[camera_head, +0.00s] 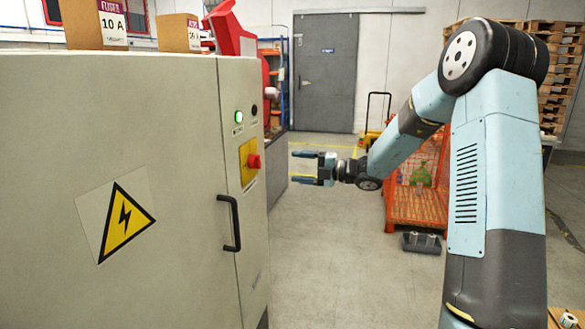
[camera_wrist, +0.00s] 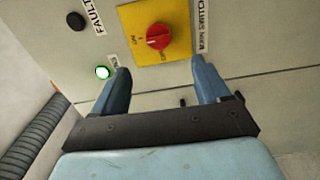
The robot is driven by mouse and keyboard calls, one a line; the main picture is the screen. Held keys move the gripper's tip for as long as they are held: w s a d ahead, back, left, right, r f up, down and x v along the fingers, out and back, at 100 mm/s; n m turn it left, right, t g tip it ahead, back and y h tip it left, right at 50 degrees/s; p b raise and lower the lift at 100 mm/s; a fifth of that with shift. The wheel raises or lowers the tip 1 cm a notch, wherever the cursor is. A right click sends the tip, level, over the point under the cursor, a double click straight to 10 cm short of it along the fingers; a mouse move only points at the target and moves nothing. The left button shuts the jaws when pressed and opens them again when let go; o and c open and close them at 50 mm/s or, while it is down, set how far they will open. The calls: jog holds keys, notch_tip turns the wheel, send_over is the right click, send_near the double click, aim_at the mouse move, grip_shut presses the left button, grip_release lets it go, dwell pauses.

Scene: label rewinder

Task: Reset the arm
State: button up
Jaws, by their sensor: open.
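My arm reaches in from the right in the head view, and my gripper (camera_head: 302,167) points left toward the cabinet. Its two fingers are apart with nothing between them. In the wrist view my gripper (camera_wrist: 160,78) is open, with the red rotary switch (camera_wrist: 159,36) on its yellow plate (camera_wrist: 137,18) visible beyond the fingertips. The switch (camera_head: 254,161) also shows on the front of the grey cabinet (camera_head: 60,140). I see no contact between the fingers and the switch. A lit green lamp (camera_head: 239,117) sits above the switch in the head view.
The cabinet has a black door handle (camera_head: 231,223) and boxes (camera_head: 95,25) on top. A red machine (camera_head: 232,30) stands behind it. An orange crate (camera_head: 418,205) and a dark tray (camera_head: 421,243) are behind my arm. Grey floor (camera_head: 325,260) is clear between cabinet and arm.

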dwell(0.3)
jog(key=s+a+r+n+g+h, duration=0.15)
jog(key=s+n+h, duration=0.25)
jog(key=s+n, duration=0.6)
jog(key=s+r+n+g+h, duration=0.1)
jog(key=s+n+g+h, duration=0.25)
jog(key=s+n, duration=0.65)
jog(key=s+d+r+n+t+h, duration=0.1)
jog(key=s+d+n+t+h, duration=0.1)
jog(key=s+d+n+h, duration=0.2)
jog(key=s+d+r+n+t+h, duration=0.2)
jog(key=s+d+n+h, duration=0.3)
jog(key=s+d+n, duration=0.6)
jog(key=shift+s+r+n, duration=0.15)
jog(key=shift+s+n, duration=2.45)
jog(key=shift+s, duration=0.35)
jog(key=shift+h, duration=0.25)
